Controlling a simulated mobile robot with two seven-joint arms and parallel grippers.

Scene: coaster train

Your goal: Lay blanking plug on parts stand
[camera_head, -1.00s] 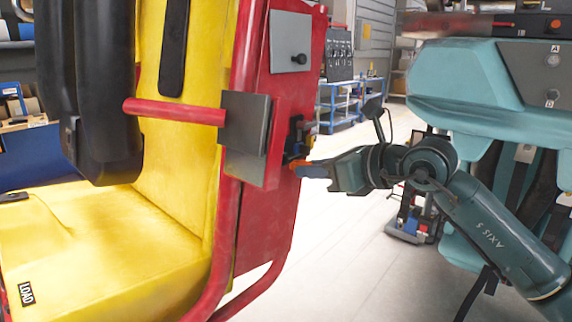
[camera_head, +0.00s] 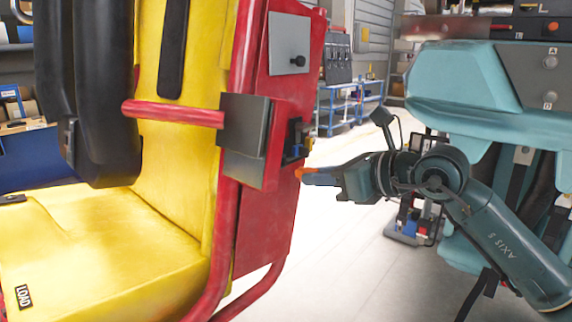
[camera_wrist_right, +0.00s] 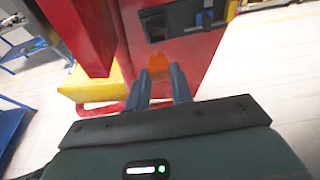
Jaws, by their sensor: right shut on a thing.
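The blanking plug (camera_head: 300,172) is a small orange piece at the tip of my right gripper (camera_head: 312,176). In the right wrist view the orange plug (camera_wrist_right: 158,64) sits between the two blue-grey fingertips (camera_wrist_right: 160,77), which are shut on it. The fingers partly hide the plug. The gripper is just off the side of the red seat frame (camera_head: 265,220), below and to the right of a dark socket panel (camera_head: 296,140). This panel also shows in the right wrist view (camera_wrist_right: 186,18). I cannot pick out the parts stand with certainty. My left gripper is not in view.
The yellow seat (camera_head: 110,245) with a red bar (camera_head: 172,113) and black padding (camera_head: 105,90) fills the left. Blue-framed racks (camera_head: 345,105) stand behind. A red-and-blue item on a dark base (camera_head: 415,225) is on the floor beyond my arm. Pale floor is open below.

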